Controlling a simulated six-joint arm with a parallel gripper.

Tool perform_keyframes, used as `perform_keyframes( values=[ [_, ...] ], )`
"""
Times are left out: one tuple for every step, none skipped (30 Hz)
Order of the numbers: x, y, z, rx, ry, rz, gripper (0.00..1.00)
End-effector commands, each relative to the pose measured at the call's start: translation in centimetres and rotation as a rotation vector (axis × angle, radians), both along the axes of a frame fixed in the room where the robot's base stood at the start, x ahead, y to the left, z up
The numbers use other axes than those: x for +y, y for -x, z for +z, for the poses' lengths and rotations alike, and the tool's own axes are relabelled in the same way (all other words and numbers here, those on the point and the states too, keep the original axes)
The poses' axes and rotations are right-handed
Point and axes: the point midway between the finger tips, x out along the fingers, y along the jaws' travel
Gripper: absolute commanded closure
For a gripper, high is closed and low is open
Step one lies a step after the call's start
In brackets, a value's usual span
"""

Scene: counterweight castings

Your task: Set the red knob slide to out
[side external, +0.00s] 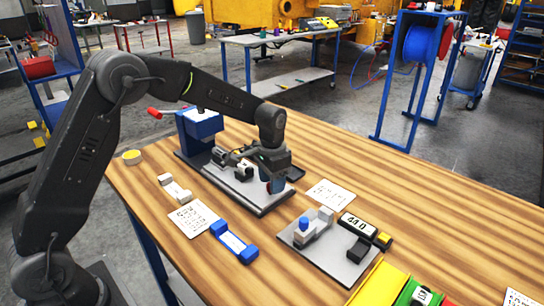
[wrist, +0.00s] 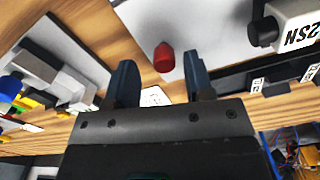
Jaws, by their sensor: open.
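The red knob (wrist: 164,57) shows in the wrist view as a short red cylinder above a pale grey plate (wrist: 160,20). My gripper (wrist: 159,68) is open, one dark blue finger on each side of the knob with clear gaps. I cannot tell how far the fingertips reach down beside it. In the side external view, my gripper (side external: 274,184) is low over the right end of the grey-topped fixture base (side external: 222,184). The knob is mostly hidden there behind the fingers, and the slide's position cannot be read.
A blue block (side external: 203,124) with a red-ended lever (side external: 155,113) stands at the fixture's left end. A blue-ended piece (side external: 233,241) lies in front. Bare wood lies behind.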

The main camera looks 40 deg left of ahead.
Motion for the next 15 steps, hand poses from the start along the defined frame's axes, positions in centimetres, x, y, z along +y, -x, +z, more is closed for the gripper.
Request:
perform_keyframes(
  values=[
    [0.0, -0.1, 1.1, -0.006, 0.000, 0.000, 0.52],
    [0.0, -0.1, 1.8, -0.005, 0.000, 0.000, 0.52],
    [0.0, -0.1, 2.7, -0.006, 0.000, 0.000, 0.52],
    [0.0, -0.1, 3.4, -0.007, 0.000, 0.000, 0.52],
    [0.0, 0.0, 4.1, -0.006, 0.001, 0.000, 0.52],
    [0.0, -0.1, 5.0, -0.007, 0.001, 0.000, 0.52],
    [0.0, -0.1, 5.7, -0.006, 0.001, 0.000, 0.52],
    [0.0, -0.1, 6.4, -0.005, 0.000, 0.000, 0.52],
    [0.0, -0.1, 7.2, -0.006, 0.001, 0.000, 0.52],
    [0.0, -0.1, 7.8, -0.006, 0.001, 0.000, 0.52],
    [0.0, -0.1, 8.4, -0.005, 0.000, 0.000, 0.52],
    [0.0, 0.0, 9.0, -0.005, 0.000, 0.000, 0.52],
    [-0.1, 0.0, 9.5, -0.005, 0.001, 0.000, 0.52],
    [-0.1, 0.0, 9.9, -0.004, 0.001, 0.000, 0.52],
    [-0.1, 0.0, 10.4, -0.004, 0.001, 0.000, 0.52]
  ],
)
